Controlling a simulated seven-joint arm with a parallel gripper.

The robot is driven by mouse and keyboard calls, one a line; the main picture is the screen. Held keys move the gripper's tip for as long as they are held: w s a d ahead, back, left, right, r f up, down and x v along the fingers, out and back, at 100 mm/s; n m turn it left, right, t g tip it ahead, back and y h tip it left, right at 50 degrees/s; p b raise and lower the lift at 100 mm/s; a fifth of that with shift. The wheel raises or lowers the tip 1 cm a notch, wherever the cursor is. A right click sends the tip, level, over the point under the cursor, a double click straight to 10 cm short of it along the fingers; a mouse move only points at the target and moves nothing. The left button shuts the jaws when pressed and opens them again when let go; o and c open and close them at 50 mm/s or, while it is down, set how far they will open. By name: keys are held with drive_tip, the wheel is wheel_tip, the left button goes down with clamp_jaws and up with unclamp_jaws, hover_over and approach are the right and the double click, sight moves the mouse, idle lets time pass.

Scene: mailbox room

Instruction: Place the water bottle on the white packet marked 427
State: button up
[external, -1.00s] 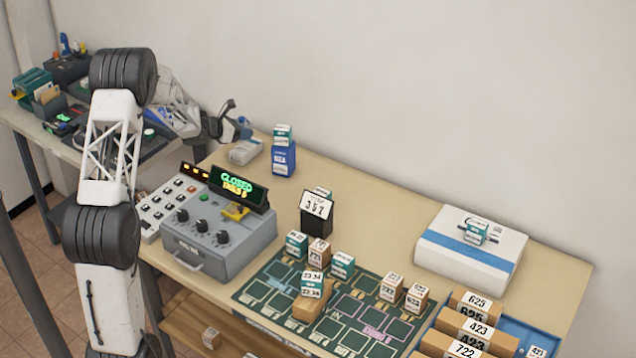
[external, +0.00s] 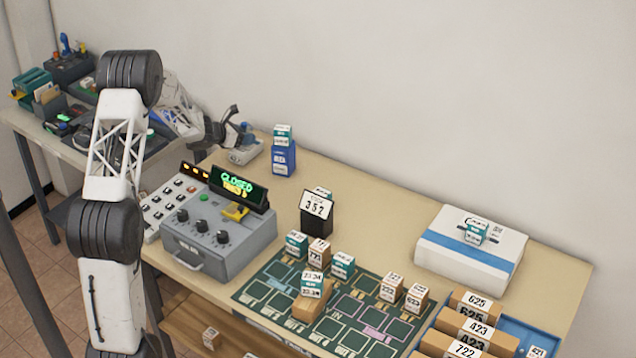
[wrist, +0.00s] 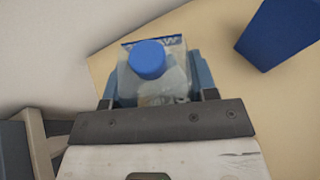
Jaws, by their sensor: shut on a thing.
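The water bottle, with a round blue cap (wrist: 147,59) and a clear body (wrist: 166,88), is between my gripper's (wrist: 155,92) blue-grey fingers in the wrist view. My gripper is shut on it, with the cap toward the camera. In the external view my gripper (external: 243,133) is at the far left end of the long table, right above a pale grey-white object (external: 244,155). I cannot tell whether that object is the bottle's body or a packet. A white box with a blue stripe (external: 430,257) lies at the right. I cannot read 427 on anything.
A blue box (external: 284,160) with a small carton on top stands close right of my gripper. A grey control box (external: 205,255) with a CLOSED display is in front. A green grid mat (external: 262,292) holds several small cartons. Bare tabletop (external: 370,215) lies along the wall.

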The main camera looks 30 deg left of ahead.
drive_tip(key=shift+f, duration=0.2)
drive_tip(key=shift+f, duration=0.15)
drive_tip(key=o, duration=0.9)
drive_tip(key=shift+s, duration=0.1)
drive_tip(key=shift+s+a+r, duration=0.25)
drive_tip(key=shift+s+r, duration=0.2)
drive_tip(key=shift+s, duration=0.05)
drive_tip(key=v, duration=1)
drive_tip(key=shift+s, duration=0.25)
drive_tip(key=shift+a+r, duration=0.1)
drive_tip(key=shift+a, duration=0.05)
